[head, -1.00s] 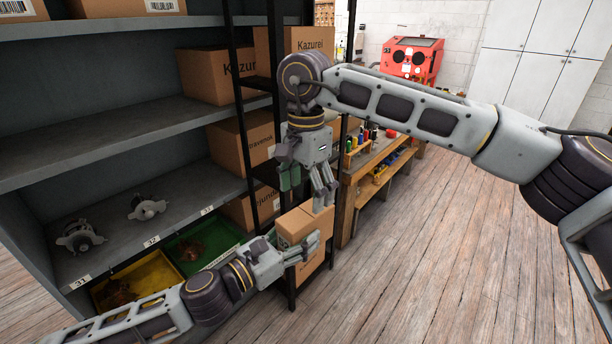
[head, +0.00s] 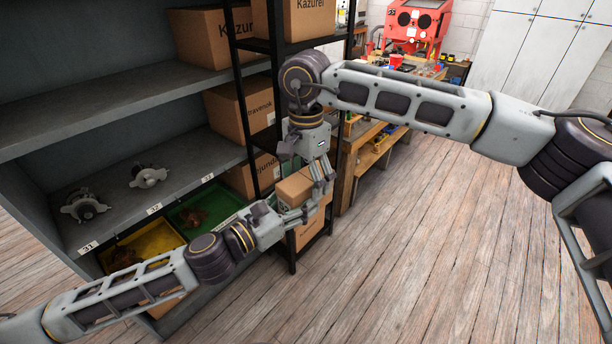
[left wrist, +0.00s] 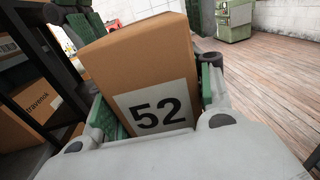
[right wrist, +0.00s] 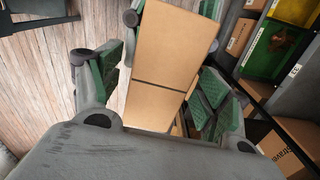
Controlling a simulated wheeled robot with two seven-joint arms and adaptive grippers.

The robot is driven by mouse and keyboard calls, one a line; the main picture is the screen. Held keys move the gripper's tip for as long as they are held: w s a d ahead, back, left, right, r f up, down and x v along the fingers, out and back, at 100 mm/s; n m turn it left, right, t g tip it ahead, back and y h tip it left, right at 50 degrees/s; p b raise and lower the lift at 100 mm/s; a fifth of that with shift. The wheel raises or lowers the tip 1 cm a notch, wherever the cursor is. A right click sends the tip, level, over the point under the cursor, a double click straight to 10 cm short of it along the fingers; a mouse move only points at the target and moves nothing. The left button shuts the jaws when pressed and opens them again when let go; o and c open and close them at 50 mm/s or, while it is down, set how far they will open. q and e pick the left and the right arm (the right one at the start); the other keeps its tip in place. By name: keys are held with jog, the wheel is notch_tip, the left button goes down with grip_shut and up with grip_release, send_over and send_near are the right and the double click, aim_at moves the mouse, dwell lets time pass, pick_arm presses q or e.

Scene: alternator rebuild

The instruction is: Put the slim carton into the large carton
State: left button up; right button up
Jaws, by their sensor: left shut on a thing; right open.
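A brown carton (head: 295,187), which I take to be the slim carton, is held up in front of the rack. In the left wrist view it is tall, slightly tilted, and bears a white label "52" (left wrist: 158,110). My left gripper (head: 298,213) is shut on it. My right gripper (head: 312,170) points down from above at the carton; in the right wrist view its open fingers stand either side of the carton's seamed face (right wrist: 165,65). I cannot tell whether they touch it. Another brown carton (head: 306,236) shows below; I cannot tell which carton is the large one.
Shelves to the left hold printed cartons (head: 238,108), metal alternator parts (head: 83,206), a yellow bin (head: 150,250) and a green bin (head: 193,214). A black rack post (head: 243,95) stands close to my grippers. A wooden bench (head: 352,175) is behind. The floor at right is clear.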

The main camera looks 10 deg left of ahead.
jog(key=c, duration=1.2)
pick_arm(q)
jog(key=o, duration=1.4)
jog(key=shift+c, duration=0.2)
pick_arm(e)
jog(key=shift+c, duration=0.8)
pick_arm(q)
jog(key=shift+f, duration=0.1)
